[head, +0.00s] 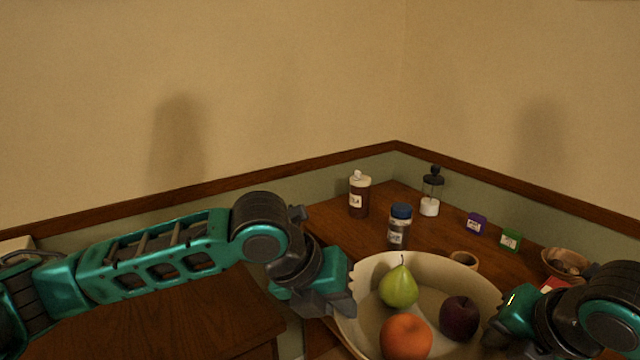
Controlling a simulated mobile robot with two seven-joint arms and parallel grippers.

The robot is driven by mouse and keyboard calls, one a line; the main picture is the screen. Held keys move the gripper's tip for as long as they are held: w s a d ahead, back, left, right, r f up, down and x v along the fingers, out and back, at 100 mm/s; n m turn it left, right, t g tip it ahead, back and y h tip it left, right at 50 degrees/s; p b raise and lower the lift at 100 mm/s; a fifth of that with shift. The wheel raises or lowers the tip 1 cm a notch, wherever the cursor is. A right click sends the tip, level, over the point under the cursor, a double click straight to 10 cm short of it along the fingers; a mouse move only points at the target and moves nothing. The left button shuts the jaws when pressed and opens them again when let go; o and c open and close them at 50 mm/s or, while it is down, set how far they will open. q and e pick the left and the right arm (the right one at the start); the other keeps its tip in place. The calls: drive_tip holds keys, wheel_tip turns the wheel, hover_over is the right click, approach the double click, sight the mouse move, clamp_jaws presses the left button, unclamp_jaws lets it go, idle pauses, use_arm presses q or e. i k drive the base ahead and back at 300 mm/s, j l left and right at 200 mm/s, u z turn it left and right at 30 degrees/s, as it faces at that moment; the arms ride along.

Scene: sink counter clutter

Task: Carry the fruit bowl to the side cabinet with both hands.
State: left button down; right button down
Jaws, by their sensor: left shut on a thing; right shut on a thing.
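The fruit bowl (362,271) is cream-coloured and wide, at the bottom right of the head view. It holds a green pear (399,289), an orange (405,337) and a dark purple fruit (459,318). My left gripper (343,303) is shut on the bowl's left rim. My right gripper (497,330) is shut on the bowl's right rim; its fingertips are partly hidden by the gripper body. The bowl's near edge is cut off by the frame.
A wooden top (330,222) in the corner holds a brown bottle (359,197), a blue-lidded jar (399,228), a black-topped dispenser (431,195), purple (477,224) and green (510,240) boxes, a small cup (464,259) and a small bowl (564,264). Another wooden surface (190,315) at left looks clear.

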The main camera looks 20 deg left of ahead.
sight(150, 321)
drive_tip(key=i, duration=0.65)
drive_tip(key=i+u, duration=0.35)
drive_tip(key=k+u, duration=0.1)
drive_tip(key=u, duration=1.9)
